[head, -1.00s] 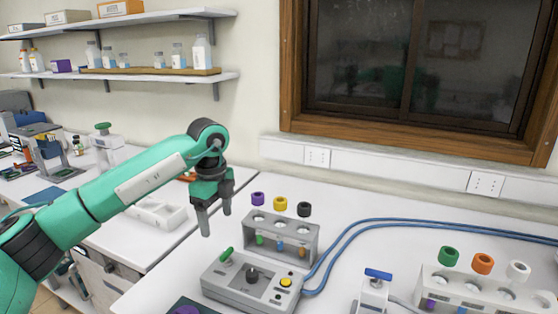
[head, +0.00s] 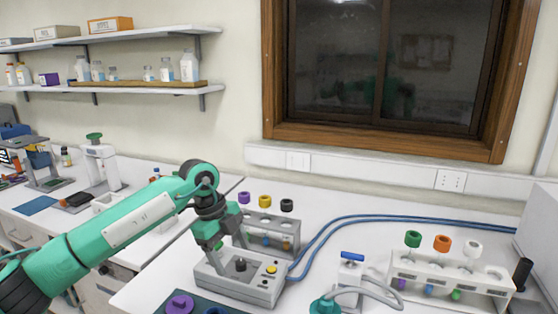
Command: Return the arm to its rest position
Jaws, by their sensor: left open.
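My left arm (head: 125,223), green with dark joints, reaches in from the left in the head view. I cannot tell whether the fingertips touch the box. My right gripper is not in view.
A second rack (head: 450,284) with green, orange and white caps stands at right. Between them are a blue-handled device (head: 351,272), a teal object (head: 324,305) and blue hoses (head: 400,217). A purple piece (head: 180,305) lies in front.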

